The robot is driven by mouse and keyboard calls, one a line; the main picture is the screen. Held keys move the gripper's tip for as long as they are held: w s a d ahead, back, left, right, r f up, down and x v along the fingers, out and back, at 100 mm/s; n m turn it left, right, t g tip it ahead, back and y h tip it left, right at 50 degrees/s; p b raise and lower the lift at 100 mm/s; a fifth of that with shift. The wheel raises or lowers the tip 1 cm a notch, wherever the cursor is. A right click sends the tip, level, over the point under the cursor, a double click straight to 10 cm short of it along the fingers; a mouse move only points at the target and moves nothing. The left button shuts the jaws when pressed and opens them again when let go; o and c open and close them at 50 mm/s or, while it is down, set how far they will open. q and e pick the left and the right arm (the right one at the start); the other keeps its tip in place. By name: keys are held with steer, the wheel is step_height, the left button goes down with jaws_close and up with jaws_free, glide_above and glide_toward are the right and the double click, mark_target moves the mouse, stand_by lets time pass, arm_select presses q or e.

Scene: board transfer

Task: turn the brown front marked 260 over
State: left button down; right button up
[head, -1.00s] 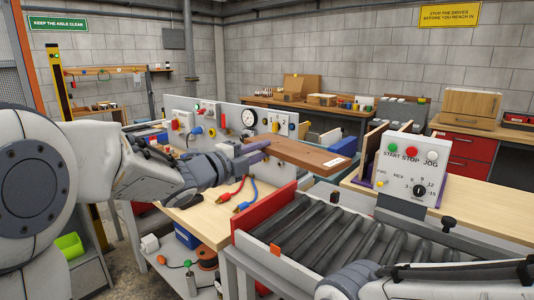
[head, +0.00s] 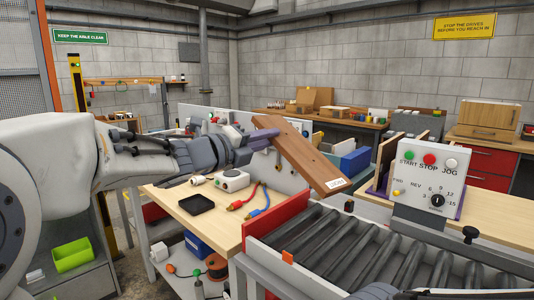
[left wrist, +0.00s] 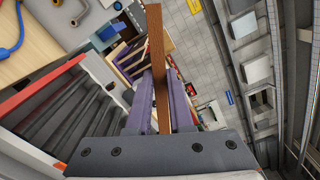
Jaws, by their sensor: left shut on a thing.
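The brown front (head: 303,158) is a flat wooden board with a white label at its lower right end; the label's print is too small to read surely. My left gripper (head: 262,138) is shut on its upper left end and holds it in the air, tilted down to the right, in front of the panel. In the left wrist view the board (left wrist: 155,45) shows edge-on between the purple fingers (left wrist: 160,105). The board's far face is hidden. My right gripper is not in view; only part of my right arm shows at the bottom right.
A roller conveyor (head: 360,250) with a red side plate (head: 275,226) lies below and right of the board. A control box (head: 430,180) stands to the right. The wooden bench (head: 215,222) holds a black tray (head: 197,204), a small grey box (head: 232,180) and red and blue leads.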

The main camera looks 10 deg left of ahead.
arm_select(q)
steer(key=m+b, duration=1)
steer(key=m, duration=0.1)
steer(key=shift+f+b, duration=0.2)
steer(key=shift+b, duration=0.2)
steer(key=m+b, duration=0.7)
steer(key=m, duration=0.2)
steer(key=m+b, duration=0.4)
steer(key=m, duration=0.4)
steer(key=shift+b, duration=0.4)
steer(key=m, duration=0.2)
steer(key=shift+r+m, duration=0.25)
steer(key=shift+m, duration=0.15)
